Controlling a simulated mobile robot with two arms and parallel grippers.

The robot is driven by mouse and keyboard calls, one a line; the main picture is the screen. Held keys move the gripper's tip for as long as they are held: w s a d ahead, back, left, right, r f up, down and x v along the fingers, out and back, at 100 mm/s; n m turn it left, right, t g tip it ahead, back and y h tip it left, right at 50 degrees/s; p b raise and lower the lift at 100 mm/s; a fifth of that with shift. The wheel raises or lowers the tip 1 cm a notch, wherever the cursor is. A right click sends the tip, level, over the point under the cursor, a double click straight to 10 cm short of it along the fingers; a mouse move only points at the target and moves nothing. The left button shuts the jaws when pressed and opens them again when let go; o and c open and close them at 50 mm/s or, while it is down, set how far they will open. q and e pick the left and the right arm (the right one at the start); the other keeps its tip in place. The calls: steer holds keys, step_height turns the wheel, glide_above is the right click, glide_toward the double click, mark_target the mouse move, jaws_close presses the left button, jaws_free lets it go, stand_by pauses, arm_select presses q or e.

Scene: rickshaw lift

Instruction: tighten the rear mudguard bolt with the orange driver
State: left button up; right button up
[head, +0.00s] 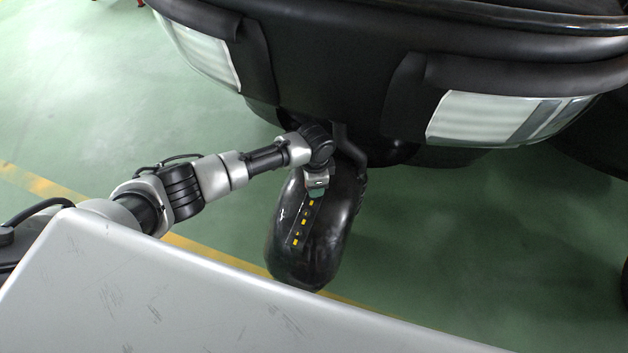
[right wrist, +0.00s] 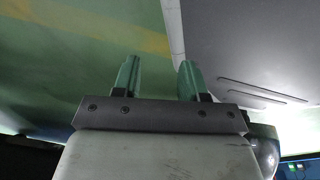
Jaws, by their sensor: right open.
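A glossy black rounded mudguard (head: 325,248) hangs under the vehicle's body, with a strip of several small yellow marks on its face. My left gripper (head: 317,190) is at the top of this mudguard, pointing down at the upper end of the strip. Its fingers are too small and hidden to show whether they are apart or whether they hold anything. No bolt can be made out, and no orange driver shows in either view. My right gripper (right wrist: 159,64) has two green fingers set apart with nothing between them.
The vehicle's dark body (head: 330,70) hangs over the mudguard, with pale lamp panels (head: 480,117) on both sides. A scratched grey panel fills the lower left. Green floor (head: 110,110) with a yellow line lies open at the left. A grey slotted panel (right wrist: 245,50) is at the right wrist view's right.

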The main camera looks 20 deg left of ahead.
arm_select(q)
steer(key=shift+r, duration=0.1)
arm_select(e)
steer(key=shift+s, duration=0.15)
arm_select(q)
steer(key=shift+r, duration=0.1)
steer(key=shift+r+p, duration=0.2)
steer(key=shift+p, duration=0.25)
arm_select(e)
steer(key=shift+s+d+f, duration=0.15)
steer(key=shift+s+f, duration=0.15)
steer(key=shift+s, duration=0.6)
steer(key=shift+s+d+f, duration=0.1)
steer(key=shift+s+f, duration=0.15)
steer(key=shift+s, duration=0.6)
steer(key=shift+w, duration=0.15)
steer(key=shift+r, duration=0.1)
